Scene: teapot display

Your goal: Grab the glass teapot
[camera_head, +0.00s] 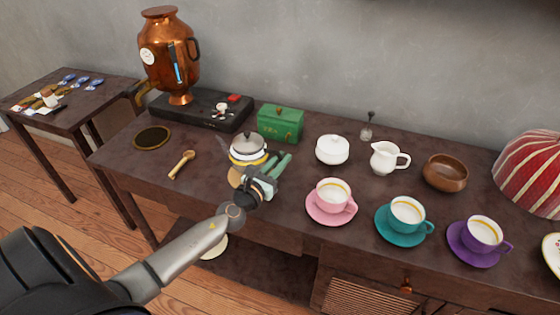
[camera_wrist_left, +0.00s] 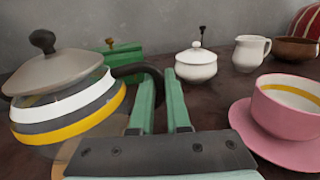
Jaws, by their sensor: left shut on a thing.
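The glass teapot (camera_head: 248,148) stands on the dark table near its front edge, with a grey lid, a dark knob and white and yellow bands. In the left wrist view the teapot (camera_wrist_left: 62,105) fills the left side. Its dark handle (camera_wrist_left: 138,70) curves over to my green fingers. My left gripper (camera_head: 278,168) is at the handle's side of the teapot; in the wrist view its fingers (camera_wrist_left: 163,100) are shut on the handle, with a small gap between them. The lower handle is hidden by the fingers. My right gripper is not in view.
A pink cup on a saucer (camera_head: 331,198) stands just right of my left gripper. A green box (camera_head: 281,124) and a white sugar bowl (camera_head: 332,149) stand behind. A wooden spoon (camera_head: 182,165) lies to the left. Teal (camera_head: 406,212) and purple (camera_head: 483,233) cups stand further right.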

